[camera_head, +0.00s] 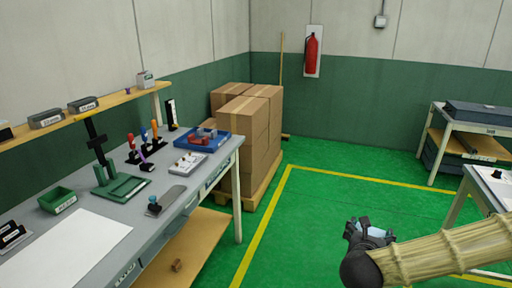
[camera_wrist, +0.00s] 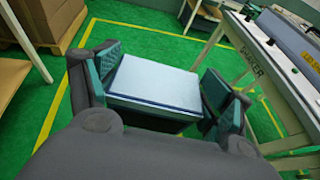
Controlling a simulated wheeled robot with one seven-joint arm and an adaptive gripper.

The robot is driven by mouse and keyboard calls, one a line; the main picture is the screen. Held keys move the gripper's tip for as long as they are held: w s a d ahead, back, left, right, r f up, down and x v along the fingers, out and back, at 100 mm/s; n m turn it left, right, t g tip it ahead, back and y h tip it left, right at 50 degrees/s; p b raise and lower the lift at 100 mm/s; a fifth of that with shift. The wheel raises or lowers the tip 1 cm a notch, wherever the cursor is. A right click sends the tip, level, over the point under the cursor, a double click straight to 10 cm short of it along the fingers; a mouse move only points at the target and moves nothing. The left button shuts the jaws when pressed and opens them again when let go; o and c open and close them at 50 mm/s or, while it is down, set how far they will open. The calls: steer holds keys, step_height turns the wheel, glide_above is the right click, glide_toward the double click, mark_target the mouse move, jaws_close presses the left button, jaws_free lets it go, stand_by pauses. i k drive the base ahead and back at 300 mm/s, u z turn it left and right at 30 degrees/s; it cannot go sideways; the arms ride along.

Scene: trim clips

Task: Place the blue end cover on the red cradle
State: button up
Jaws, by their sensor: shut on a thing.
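My gripper (camera_head: 369,229) is held out over the open green floor, at the lower right of the head view. It is shut on a pale blue block, which I take to be the blue end cover (camera_wrist: 152,80). In the wrist view the cover sits between the two fingers, its broad pale face showing. A small part of the cover (camera_head: 374,232) also shows in the head view. A red piece (camera_head: 208,134) lies in a blue tray (camera_head: 219,148) on the left workbench; I cannot tell whether it is the red cradle.
The left workbench (camera_head: 105,205) carries a green bin (camera_head: 57,200), coloured-handled tools and a white sheet. Cardboard boxes (camera_head: 243,130) stand on a pallet behind it. Other tables stand at the right, one showing in the wrist view (camera_wrist: 250,55). The floor between is clear.

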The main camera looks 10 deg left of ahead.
mark_target(197, 141)
steer(key=z, duration=0.65)
steer(key=i, duration=1.35)
steer(key=u, duration=0.85)
steer(key=i, duration=0.9)
steer(key=u, duration=1.5)
steer(key=i, duration=0.5)
steer(key=u, duration=0.4)
